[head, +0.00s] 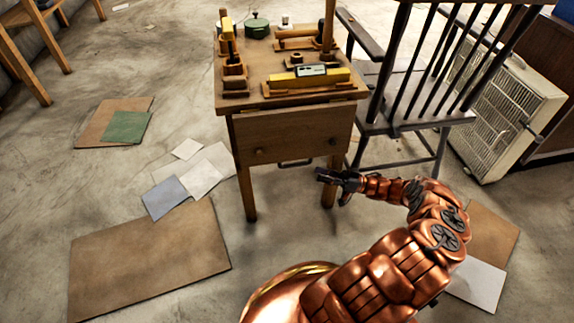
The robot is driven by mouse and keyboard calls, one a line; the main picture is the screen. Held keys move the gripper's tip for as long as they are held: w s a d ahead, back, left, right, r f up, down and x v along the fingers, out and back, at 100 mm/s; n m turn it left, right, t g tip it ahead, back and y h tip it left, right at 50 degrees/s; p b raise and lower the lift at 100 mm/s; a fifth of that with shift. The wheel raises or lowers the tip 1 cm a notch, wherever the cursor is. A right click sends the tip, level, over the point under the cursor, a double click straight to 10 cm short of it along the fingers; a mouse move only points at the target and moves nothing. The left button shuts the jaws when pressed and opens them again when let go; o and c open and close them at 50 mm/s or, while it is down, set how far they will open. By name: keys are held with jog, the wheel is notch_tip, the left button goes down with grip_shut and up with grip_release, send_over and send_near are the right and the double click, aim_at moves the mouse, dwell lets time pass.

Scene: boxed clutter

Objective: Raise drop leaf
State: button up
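A small wooden table (258,71) stands upright in the middle of the head view. Its drop leaf (292,135), a brown wooden panel, hangs down at the front edge. A dark bar handle (296,163) shows at the leaf's lower edge, and small round knobs show on the panel. My copper arm reaches in from the lower right. My gripper (329,188) is just right of and below the handle, near the table's front right leg. Its dark fingers look spread and hold nothing that I can see. Contact with the leaf or leg does not show.
Wooden tools and a yellow level (309,78) lie on the tabletop. A dark spindle-back chair (414,122) stands close on the right, beside a pale vented unit (507,112). Cardboard (150,257) and papers (201,178) lie flat on the floor at left.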

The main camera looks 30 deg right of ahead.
aim_at(294, 164)
jog(key=shift+w+a+r+n+g+y+p, duration=0.4)
jog(key=shift+w+a+r, duration=0.5)
jog(key=shift+a, duration=0.6)
jog(key=shift+w+a+r+n+g+y+p, duration=0.35)
jog(key=shift+w+a+r, duration=0.3)
jog(key=shift+a+r, duration=0.7)
jog(key=shift+w+a+r+n+g+y+p, duration=0.35)
jog(key=shift+w+a+r, duration=0.45)
jog(key=shift+a, duration=0.9)
grip_shut()
